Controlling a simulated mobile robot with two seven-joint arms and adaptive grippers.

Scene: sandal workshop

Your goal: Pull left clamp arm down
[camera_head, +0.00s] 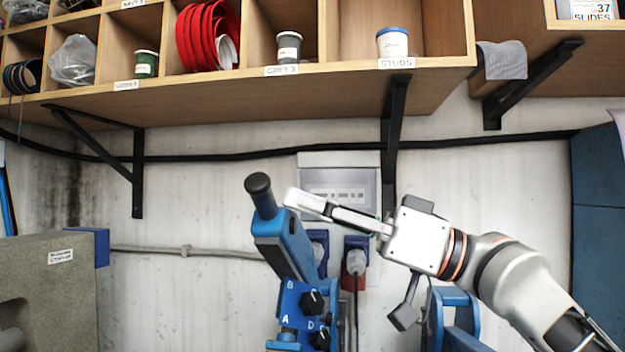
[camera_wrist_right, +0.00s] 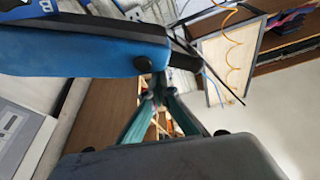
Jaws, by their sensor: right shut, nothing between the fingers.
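The blue clamp arm (camera_head: 288,248) stands raised and tilted to the left in the head view, with a black knob (camera_head: 260,190) at its top end. It rises from a blue machine body marked with letters. My right gripper (camera_head: 293,198) is shut and empty, its white fingertip just right of the black knob at about its height. In the right wrist view the blue arm (camera_wrist_right: 90,55) crosses the upper left, close by the teal fingers (camera_wrist_right: 158,98), which meet at their tips. I cannot tell whether gripper and arm touch. My left gripper is out of view.
A wooden shelf (camera_head: 245,83) with bins spans the top, held by black brackets (camera_head: 395,130). Black knobs (camera_head: 312,302) sit on the machine's front. A grey machine (camera_head: 60,285) stands at left, and a blue frame (camera_head: 455,298) lies below my right arm.

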